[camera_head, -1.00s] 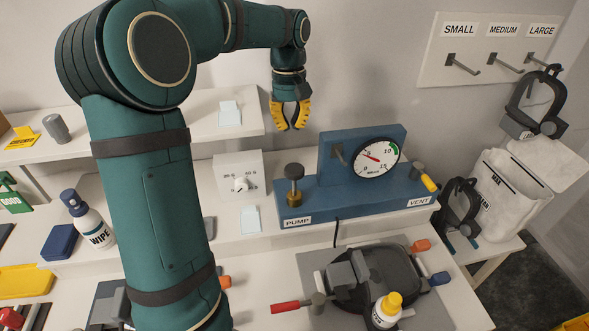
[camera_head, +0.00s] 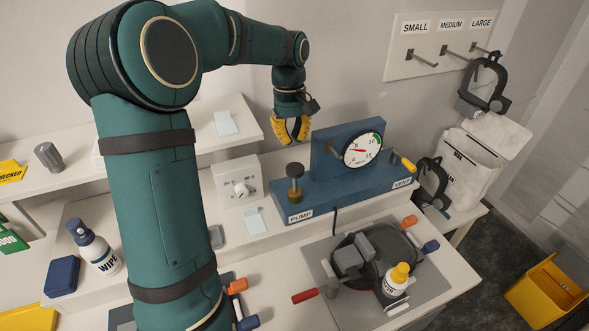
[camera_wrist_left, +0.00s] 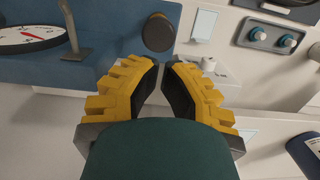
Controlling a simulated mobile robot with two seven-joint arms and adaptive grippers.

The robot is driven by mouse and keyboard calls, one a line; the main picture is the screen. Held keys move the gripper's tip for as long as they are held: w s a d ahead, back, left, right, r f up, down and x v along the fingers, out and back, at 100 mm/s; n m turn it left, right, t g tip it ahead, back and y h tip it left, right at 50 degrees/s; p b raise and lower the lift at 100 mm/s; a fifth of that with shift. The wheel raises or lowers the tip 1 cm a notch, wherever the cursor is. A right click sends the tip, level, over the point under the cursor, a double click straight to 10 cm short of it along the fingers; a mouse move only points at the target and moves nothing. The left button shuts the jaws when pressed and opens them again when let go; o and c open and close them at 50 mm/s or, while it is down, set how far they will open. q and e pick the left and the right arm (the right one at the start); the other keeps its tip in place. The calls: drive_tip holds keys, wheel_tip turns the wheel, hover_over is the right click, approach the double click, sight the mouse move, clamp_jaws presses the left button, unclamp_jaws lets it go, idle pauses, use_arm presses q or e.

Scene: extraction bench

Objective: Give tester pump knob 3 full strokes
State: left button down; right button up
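The blue tester (camera_head: 330,180) stands on the bench with labels PUMP and VENT. Its pump knob (camera_head: 295,170) is a dark round cap on a stem above a brass-coloured collar, upright at the left end. The dial gauge (camera_head: 362,150) has a red needle. My left gripper (camera_head: 292,139) has yellow fingers pointing down, above and apart from the knob. Its fingertips are apart by a narrow gap, with nothing between them. The left wrist view shows the gripper (camera_wrist_left: 162,64) with the knob (camera_wrist_left: 158,33) just beyond the fingertips. My right gripper is not in view.
A white dial box (camera_head: 238,182) stands left of the tester. The yellow vent lever (camera_head: 404,162) is at its right end. A grey mat (camera_head: 390,312) in front holds a dark mask and a yellow-capped bottle (camera_head: 396,284). A wipe bottle (camera_head: 95,250) stands at left.

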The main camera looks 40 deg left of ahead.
sight(294, 165)
use_arm(q)
drive_tip(key=shift+w+d+f, duration=0.1)
drive_tip(key=shift+w, duration=0.05)
drive_tip(key=shift+f, duration=0.1)
drive_tip(key=shift+f, duration=0.6)
drive_tip(key=f+b, duration=0.1)
drive_tip(key=f, duration=0.3)
drive_tip(key=shift+d+f, duration=0.15)
drive_tip(key=shift+d, duration=0.05)
drive_tip(key=shift+s+d+f+b, duration=0.1)
drive_tip(key=shift+s+f+b, duration=0.1)
drive_tip(key=shift+f+b, duration=0.45)
